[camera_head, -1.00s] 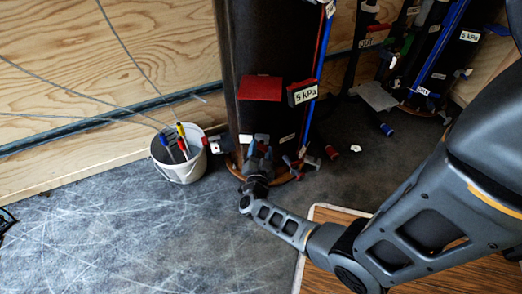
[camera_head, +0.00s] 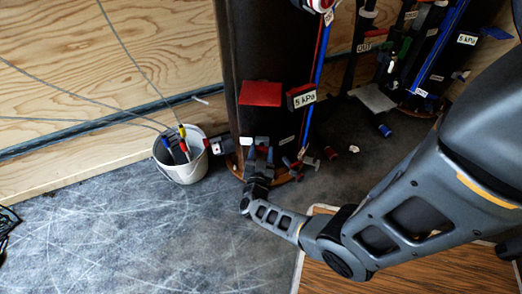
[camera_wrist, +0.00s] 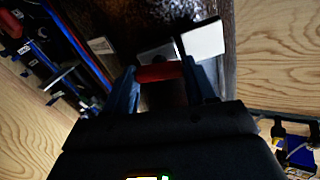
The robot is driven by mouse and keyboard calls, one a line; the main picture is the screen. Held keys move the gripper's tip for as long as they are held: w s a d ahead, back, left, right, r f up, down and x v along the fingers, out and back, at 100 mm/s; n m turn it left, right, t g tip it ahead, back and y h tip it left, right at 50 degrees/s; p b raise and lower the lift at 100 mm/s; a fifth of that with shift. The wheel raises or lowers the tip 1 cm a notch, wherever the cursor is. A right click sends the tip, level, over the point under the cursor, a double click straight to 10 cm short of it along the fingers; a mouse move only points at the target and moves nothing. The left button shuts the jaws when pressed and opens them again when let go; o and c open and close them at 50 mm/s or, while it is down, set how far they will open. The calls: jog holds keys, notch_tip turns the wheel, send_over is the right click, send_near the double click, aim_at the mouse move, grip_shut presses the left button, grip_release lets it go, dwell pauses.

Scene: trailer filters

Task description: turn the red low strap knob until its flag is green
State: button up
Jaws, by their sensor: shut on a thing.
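The red knob (camera_wrist: 160,72) shows in the wrist view, low on the dark cylinder (camera_head: 270,40). My gripper (camera_wrist: 163,80) is shut on it, one blue-grey finger on each side. In the head view my gripper (camera_head: 259,155) is at the foot of the cylinder and hides the knob. Pale plates (camera_wrist: 203,40) show just beyond the knob in the wrist view. I cannot make out a green flag in either view.
A wooden surface (camera_head: 400,278) lies under my arm.

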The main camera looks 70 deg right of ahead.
jog(key=shift+n, duration=0.6)
jog(key=shift+f, duration=0.1)
jog(key=o, duration=1)
jog(key=shift+o, duration=0.2)
jog(key=s+a+p, duration=0.1)
jog(key=a+p, duration=0.1)
jog(key=a, duration=0.5)
jog(key=shift+s+a, duration=0.25)
jog(key=shift+a, duration=0.15)
